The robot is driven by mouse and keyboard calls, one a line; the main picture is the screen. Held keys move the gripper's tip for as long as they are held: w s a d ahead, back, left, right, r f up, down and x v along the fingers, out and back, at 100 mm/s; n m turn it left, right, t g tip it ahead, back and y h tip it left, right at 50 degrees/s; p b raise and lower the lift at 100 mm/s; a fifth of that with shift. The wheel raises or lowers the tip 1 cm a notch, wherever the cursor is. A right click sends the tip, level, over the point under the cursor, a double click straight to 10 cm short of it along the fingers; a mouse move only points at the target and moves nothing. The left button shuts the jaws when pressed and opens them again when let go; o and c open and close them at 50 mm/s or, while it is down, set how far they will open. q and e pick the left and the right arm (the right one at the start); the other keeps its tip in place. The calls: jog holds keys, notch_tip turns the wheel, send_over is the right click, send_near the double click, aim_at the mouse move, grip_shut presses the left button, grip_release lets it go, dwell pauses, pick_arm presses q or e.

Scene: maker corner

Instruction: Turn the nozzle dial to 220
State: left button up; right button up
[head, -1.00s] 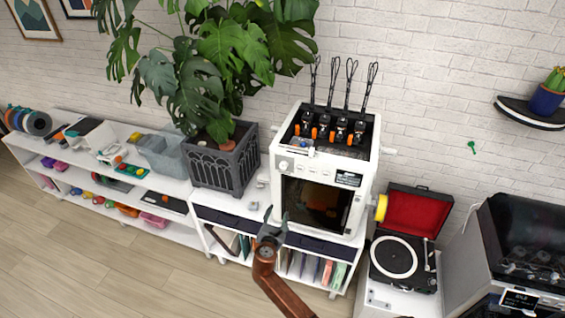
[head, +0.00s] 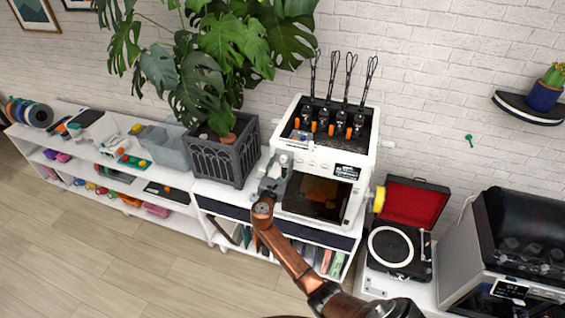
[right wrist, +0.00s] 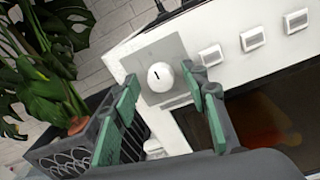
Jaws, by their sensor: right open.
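The nozzle dial (right wrist: 160,76) is a round white knob with a short dark mark, on a grey plate at the front left corner of the white 3D printer (head: 361,161). In the head view the dial (head: 284,159) shows small, just above my right gripper (head: 274,180). In the right wrist view my right gripper (right wrist: 165,112) is open, with its green-padded fingers either side of and below the dial. No contact with the dial shows. The numbers around the dial are too small to read. My left gripper is not in view.
Several small white buttons (right wrist: 210,55) run to the right of the dial. A potted plant in a dark planter (head: 222,158) stands close on the left. A record player (head: 398,245) is at right. The printer stands on a white shelf (head: 205,203).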

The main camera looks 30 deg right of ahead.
grip_shut()
dwell(0.6)
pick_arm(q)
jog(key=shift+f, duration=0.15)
